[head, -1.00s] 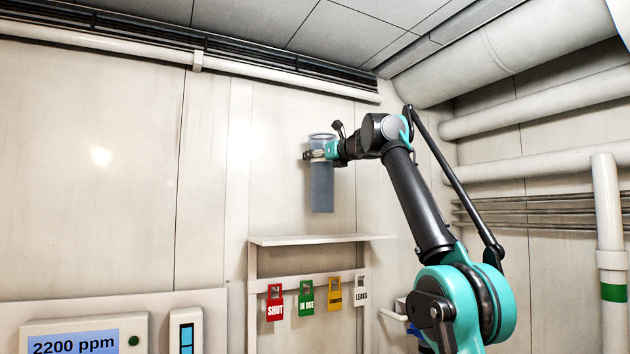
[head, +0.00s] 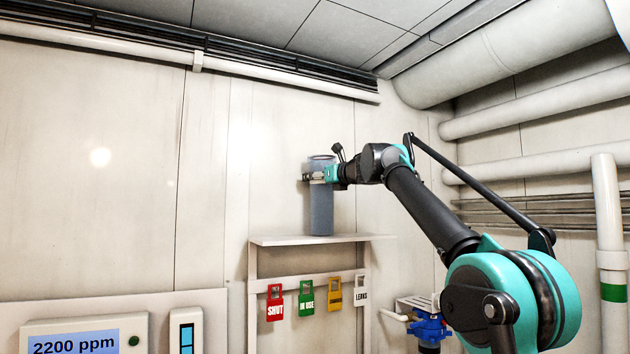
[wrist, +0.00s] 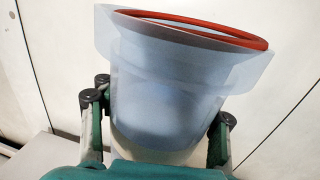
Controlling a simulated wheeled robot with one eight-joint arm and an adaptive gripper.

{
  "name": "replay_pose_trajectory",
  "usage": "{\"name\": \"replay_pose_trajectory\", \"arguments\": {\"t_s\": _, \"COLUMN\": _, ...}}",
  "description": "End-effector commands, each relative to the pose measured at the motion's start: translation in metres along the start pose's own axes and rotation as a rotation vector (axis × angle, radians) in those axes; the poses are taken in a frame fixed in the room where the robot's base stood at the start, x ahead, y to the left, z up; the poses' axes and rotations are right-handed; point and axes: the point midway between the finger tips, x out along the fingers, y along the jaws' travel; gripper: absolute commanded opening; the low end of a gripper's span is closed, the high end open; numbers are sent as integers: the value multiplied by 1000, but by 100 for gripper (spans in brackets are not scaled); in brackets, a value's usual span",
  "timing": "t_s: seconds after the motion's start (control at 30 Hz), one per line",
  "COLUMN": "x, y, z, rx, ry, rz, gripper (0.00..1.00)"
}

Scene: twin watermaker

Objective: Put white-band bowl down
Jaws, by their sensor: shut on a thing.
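The white-band bowl (head: 321,212) is a tall translucent grey-blue cylinder, upright in the head view. My gripper (head: 314,177) is shut around its upper part. In the wrist view, the bowl (wrist: 165,85) fills the middle between my two fingers, its wide mouth ringed by an orange-red seal (wrist: 200,30). A pale strip shows low on it there, partly hidden by my gripper. The bowl's lower end is at the top of the wall shelf (head: 285,240); I cannot tell whether it touches.
Red, green, yellow and white tags (head: 306,296) hang from a rail under the shelf. A blue fitting (head: 428,327) is on the right, near my arm. A 2200 ppm display (head: 75,342) is at lower left. The shelf top looks clear on both sides of the bowl.

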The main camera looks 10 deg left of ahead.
Motion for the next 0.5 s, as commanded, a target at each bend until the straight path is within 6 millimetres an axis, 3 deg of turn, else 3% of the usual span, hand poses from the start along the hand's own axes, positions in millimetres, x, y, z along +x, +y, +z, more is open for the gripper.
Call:
{"name": "replay_pose_trajectory", "arguments": {"t_s": 0.37, "x": 0, "y": 0, "z": -3, "rx": 0, "ry": 0, "rz": 0, "gripper": 0}}
{"name": "replay_pose_trajectory", "arguments": {"t_s": 0.4, "x": 1, "y": 0, "z": -3, "rx": 0, "ry": 0, "rz": 0, "gripper": 60}}
{"name": "replay_pose_trajectory", "arguments": {"t_s": 0.5, "x": 0, "y": 0, "z": -3, "rx": 0, "ry": 0, "rz": 0, "gripper": 72}}
